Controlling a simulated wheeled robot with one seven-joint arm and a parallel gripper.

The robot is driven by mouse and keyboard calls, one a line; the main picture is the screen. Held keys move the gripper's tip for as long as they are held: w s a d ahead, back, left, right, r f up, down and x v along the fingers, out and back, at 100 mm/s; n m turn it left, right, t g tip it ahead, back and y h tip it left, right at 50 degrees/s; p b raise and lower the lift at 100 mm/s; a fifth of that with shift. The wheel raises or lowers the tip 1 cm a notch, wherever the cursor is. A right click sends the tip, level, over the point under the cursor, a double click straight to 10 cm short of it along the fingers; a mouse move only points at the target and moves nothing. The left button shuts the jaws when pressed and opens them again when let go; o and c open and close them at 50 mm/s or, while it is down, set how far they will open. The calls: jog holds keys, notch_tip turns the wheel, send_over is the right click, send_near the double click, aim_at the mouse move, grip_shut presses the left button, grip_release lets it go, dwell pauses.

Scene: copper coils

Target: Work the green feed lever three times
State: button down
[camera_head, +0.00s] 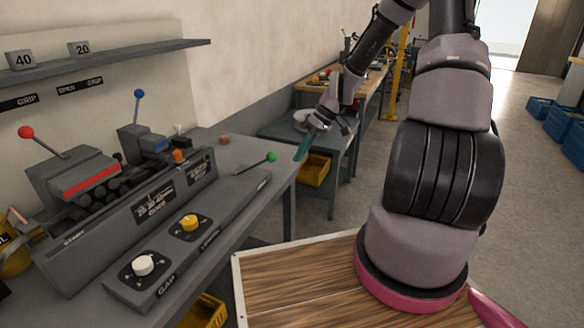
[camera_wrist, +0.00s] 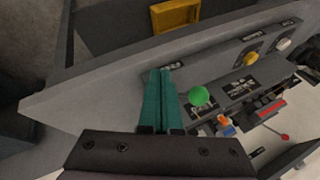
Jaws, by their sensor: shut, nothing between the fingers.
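The green feed lever (camera_head: 257,163) stands near the right end of the grey bench in the head view, its rod slanting up to the right to a green ball knob. In the wrist view the green knob (camera_wrist: 199,96) is just right of the fingers. My gripper (camera_head: 302,149) has teal fingers and is to the right of the knob, near the bench's right edge. The fingers are shut together and empty in the wrist view (camera_wrist: 162,72). A gap shows between the fingers and the knob in both views.
A grey panel on the bench holds a white knob (camera_head: 143,264) and a yellow knob (camera_head: 190,223). Behind it is a machine with a red-ball lever (camera_head: 26,132) and a blue-ball lever (camera_head: 138,94). A small orange part (camera_head: 179,155) is near the machine. A shelf (camera_head: 100,70) is above.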

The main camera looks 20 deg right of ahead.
jog(key=shift+d+f+v, duration=0.1)
jog(key=shift+d+v, duration=0.1)
jog(key=shift+v, duration=0.9)
jog(key=shift+d+f+v, duration=0.1)
jog(key=shift+d+v, duration=0.05)
jog(key=shift+v, duration=1)
jog(key=shift+s, duration=0.15)
jog(key=s+r+m+t+h, duration=0.1)
jog(key=s+r+m+t, duration=0.1)
jog(key=s+r, duration=0.4)
jog(key=s+a+r+m+t+h, duration=0.1)
jog(key=s+r+m, duration=0.4)
jog(key=r, duration=0.9)
jog(key=s+r+m+t+h, duration=0.2)
jog(key=s+r+m+t, duration=0.2)
jog(key=s+r, duration=0.5)
jog(key=shift+s+a+r, duration=0.25)
jog(key=shift+a+r, duration=0.1)
jog(key=shift+r, duration=0.3)
jog(key=shift+w, duration=0.1)
